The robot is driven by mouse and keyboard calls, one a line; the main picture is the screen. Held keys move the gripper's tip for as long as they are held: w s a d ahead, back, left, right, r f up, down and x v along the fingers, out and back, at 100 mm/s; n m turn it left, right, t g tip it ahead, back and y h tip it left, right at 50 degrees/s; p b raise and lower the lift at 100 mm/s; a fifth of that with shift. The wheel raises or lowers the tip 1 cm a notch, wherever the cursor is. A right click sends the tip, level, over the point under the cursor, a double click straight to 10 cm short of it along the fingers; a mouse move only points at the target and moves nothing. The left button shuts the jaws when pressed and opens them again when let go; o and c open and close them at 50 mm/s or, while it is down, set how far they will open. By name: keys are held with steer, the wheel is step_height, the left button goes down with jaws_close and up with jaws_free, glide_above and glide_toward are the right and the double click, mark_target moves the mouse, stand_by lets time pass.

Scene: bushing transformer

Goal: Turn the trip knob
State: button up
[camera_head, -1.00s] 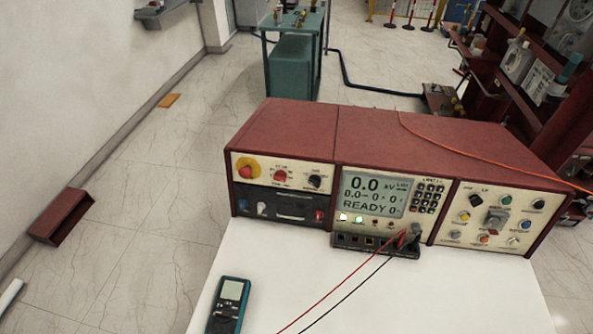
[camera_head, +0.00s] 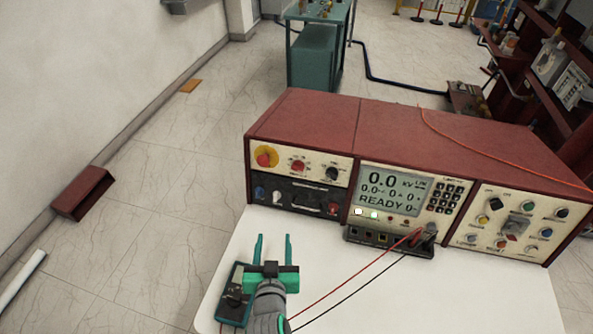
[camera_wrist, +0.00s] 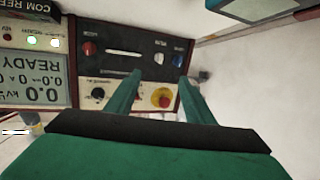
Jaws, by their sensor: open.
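The red instrument box (camera_head: 400,131) stands on a white table. Its left panel has a red button on a yellow ring (camera_head: 264,157), a red knob (camera_head: 298,166) and a black knob (camera_head: 331,174). Their labels are too small to read, so I cannot tell which is the trip knob. My gripper (camera_head: 273,238) is open and empty, over the table in front of this panel, apart from the controls. In the upside-down wrist view, the yellow-ringed button (camera_wrist: 162,97) and black knob (camera_wrist: 98,93) show; my left finger appears to hide the red knob.
A handheld meter (camera_head: 232,292) lies partly behind my gripper. Red and black leads (camera_head: 353,280) cross the table from a terminal block (camera_head: 388,243). The display (camera_head: 391,190) reads 0.0 kV and READY. Open table lies to the right (camera_head: 460,300).

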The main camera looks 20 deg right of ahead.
mark_target(296, 168)
steer(key=w+d+r+m+g+h, duration=0.25)
steer(key=w+d+r+m, duration=0.35)
steer(key=w+r, duration=0.4)
steer(key=shift+n+t+h, duration=0.35)
steer(key=shift+n, duration=0.25)
steer(key=x, duration=0.3)
steer(key=d+x, duration=0.1)
steer(key=x, duration=0.5)
steer(key=shift+s+d+r, duration=0.15)
steer(key=shift+d+r, duration=0.15)
steer(key=shift+c, duration=0.2)
steer(key=c, duration=1)
